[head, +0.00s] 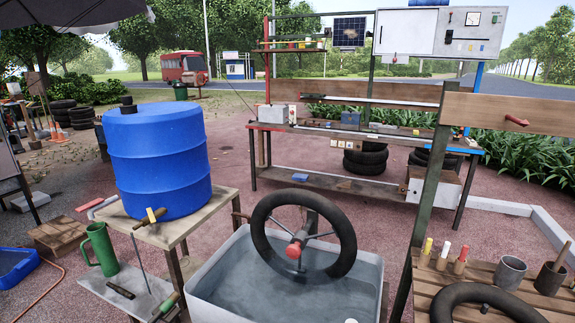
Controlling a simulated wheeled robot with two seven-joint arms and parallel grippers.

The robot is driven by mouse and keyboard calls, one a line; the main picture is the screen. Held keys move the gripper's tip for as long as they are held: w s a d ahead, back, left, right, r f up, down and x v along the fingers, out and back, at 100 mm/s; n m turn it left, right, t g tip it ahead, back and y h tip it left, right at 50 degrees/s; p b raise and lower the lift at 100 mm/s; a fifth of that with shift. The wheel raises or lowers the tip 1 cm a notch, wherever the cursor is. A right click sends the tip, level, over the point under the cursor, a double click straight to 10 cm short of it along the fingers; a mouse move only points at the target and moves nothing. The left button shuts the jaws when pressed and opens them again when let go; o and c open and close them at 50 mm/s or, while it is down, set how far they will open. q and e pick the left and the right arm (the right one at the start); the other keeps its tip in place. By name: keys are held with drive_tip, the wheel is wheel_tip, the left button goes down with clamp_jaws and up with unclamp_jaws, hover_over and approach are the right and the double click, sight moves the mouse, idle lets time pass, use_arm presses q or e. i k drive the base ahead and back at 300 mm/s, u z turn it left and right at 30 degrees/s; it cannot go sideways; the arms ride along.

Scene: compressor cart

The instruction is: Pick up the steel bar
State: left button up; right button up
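I cannot tell for certain which item is the steel bar. A short dark bar-like piece (120,291) lies flat on the low grey shelf at the lower left, near a green jug (101,249). A tool with a green handle (168,302) lies at the right end of that shelf. A long, thin grey bar or rail (370,101) runs across the upper part of the back workbench. Neither of my grippers shows in the head view.
A blue barrel (158,160) stands on a wooden stand with a brass tap. A white water tub (215,305) holds an upright black wheel (262,225). A slatted table (430,285) with a tyre, cups and markers stands right. Paving lies open before the back workbench (325,180).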

sight(121, 291)
drive_tip(key=u, duration=1.9)
drive_tip(key=i, duration=0.15)
drive_tip(key=z, duration=0.55)
drive_tip(key=k, duration=0.35)
drive_tip(key=u, duration=0.7)
drive_tip(key=i, duration=1.05)
drive_tip(key=z, duration=0.05)
